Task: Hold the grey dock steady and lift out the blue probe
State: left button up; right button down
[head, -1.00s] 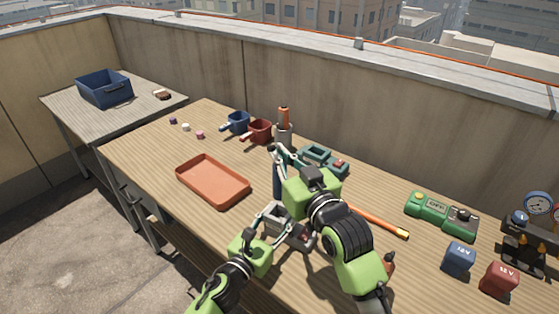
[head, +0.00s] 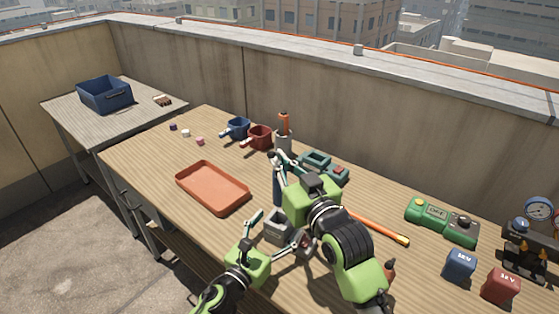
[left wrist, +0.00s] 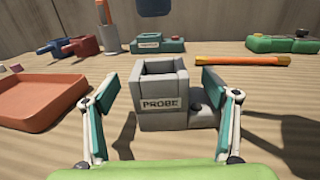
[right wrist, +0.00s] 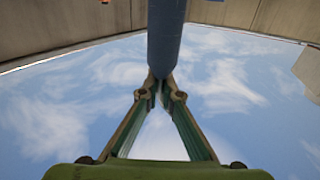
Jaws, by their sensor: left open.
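The grey dock (head: 279,225), labelled PROBE, stands on the wooden table with an empty-looking square socket; it also shows in the left wrist view (left wrist: 163,120). My left gripper (head: 278,230) is open, with one finger on each side of the dock; gaps show between fingers and dock in the left wrist view. The blue probe (head: 277,187) is upright in my right gripper (head: 282,165), above and clear of the dock. In the right wrist view the fingers close on the blue shaft (right wrist: 165,35). Its lower end shows above the dock in the left wrist view (left wrist: 154,8).
An orange tray (head: 212,188) lies left of the dock. Blue (head: 238,127) and red (head: 259,137) mugs, a teal dock (head: 318,161) and an orange rod (head: 385,228) lie behind and right. A green device (head: 428,208) and battery blocks stand far right.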

pick_arm(q)
jog(key=v, duration=0.8)
pick_arm(e)
jog(key=shift+s, duration=0.1)
pick_arm(q)
jog(key=shift+f, duration=0.1)
